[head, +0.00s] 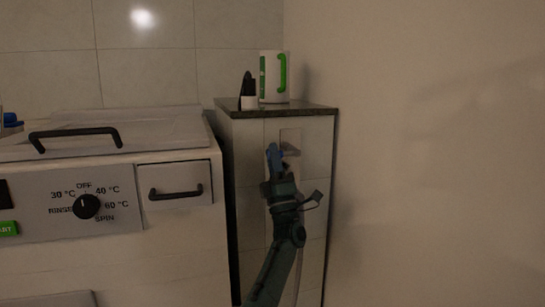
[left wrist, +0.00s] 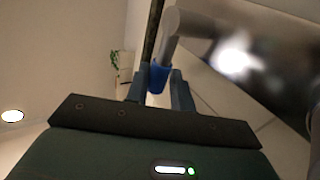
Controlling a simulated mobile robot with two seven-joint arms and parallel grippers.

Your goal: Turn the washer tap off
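The washer tap (head: 291,151) is a grey fitting on the front of the narrow tiled cabinet, right of the washer. In the left wrist view its grey pipe (left wrist: 190,22) ends in a blue part (left wrist: 159,78). My left gripper (head: 277,160) is at the tap in the head view and hides much of it. In the left wrist view the two fingers of the left gripper (left wrist: 158,92) stand apart, with the blue part between their tips. I cannot tell whether both fingers press on it. My right gripper is not in view.
The washer (head: 110,190) stands at left, with a dial (head: 87,206) and a drawer handle (head: 176,192). A white and green container (head: 273,78) and a small black-topped item (head: 248,92) stand on the cabinet top (head: 305,108). A bare wall (head: 430,150) closes the right side.

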